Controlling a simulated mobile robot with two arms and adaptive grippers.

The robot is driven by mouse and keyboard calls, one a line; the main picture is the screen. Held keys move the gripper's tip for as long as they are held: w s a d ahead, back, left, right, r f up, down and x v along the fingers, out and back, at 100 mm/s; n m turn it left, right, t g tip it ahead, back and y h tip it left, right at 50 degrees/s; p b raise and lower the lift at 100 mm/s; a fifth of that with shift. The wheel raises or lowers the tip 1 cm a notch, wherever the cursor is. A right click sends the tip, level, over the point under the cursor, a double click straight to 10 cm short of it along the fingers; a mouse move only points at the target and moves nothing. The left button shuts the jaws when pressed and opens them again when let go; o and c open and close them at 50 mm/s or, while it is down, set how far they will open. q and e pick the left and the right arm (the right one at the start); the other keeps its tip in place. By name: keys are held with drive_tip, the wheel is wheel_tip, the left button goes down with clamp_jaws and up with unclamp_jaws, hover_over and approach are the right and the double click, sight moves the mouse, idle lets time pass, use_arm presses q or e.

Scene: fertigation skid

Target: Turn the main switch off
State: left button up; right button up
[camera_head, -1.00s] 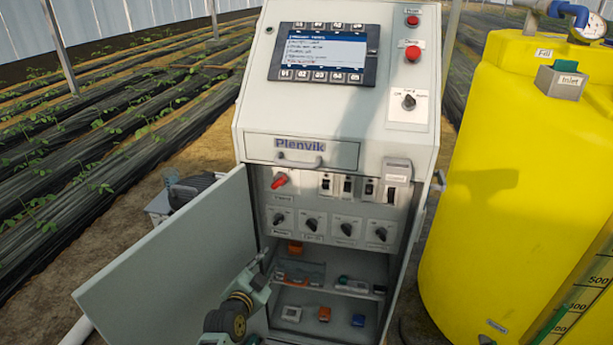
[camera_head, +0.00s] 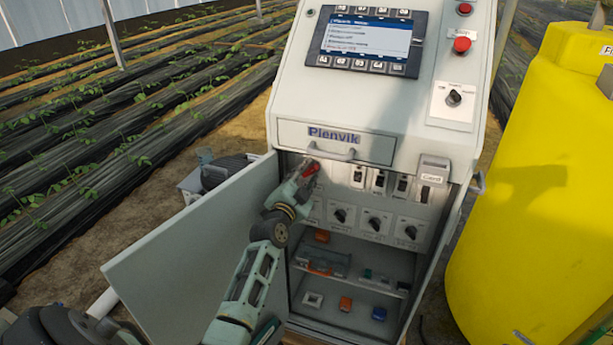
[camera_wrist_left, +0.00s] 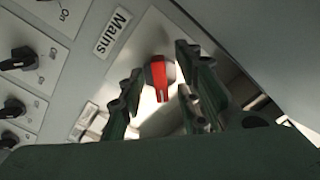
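The main switch (camera_head: 311,168) is a red rotary knob at the upper left of the cabinet's inner panel. In the left wrist view the red knob (camera_wrist_left: 158,78) sits beside a "Mains" label (camera_wrist_left: 112,32). My left gripper (camera_head: 302,174) is at the knob and partly covers it in the head view. In the left wrist view its green fingers (camera_wrist_left: 158,66) are apart, one on each side of the knob. I cannot tell whether they touch it. My right gripper is not in view.
The open cabinet door (camera_head: 190,255) stands left of my left arm. A drawer handle (camera_head: 330,153) is just above the knob. Several black knobs (camera_head: 340,215) and breakers (camera_head: 380,181) share the panel. A yellow tank (camera_head: 540,190) stands at the right.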

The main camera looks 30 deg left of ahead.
use_arm(q)
drive_tip(key=shift+w, duration=0.1)
drive_tip(key=shift+c, duration=0.5)
clamp_jaws()
drive_tip(key=shift+n, duration=0.3)
drive_tip(key=n, duration=0.3)
drive_tip(key=shift+d+p, duration=0.1)
drive_tip(key=shift+p, duration=0.25)
drive_tip(key=n, duration=0.3)
drive_tip(key=shift+d+n, duration=0.1)
drive_tip(key=shift+n, duration=0.2)
drive_tip(key=n, duration=0.5)
drive_tip(key=n+p, duration=0.1)
drive_tip(key=n, duration=0.4)
drive_tip(key=shift+w+d, duration=0.1)
drive_tip(key=shift+d, duration=0.1)
drive_tip(key=shift+n, duration=0.5)
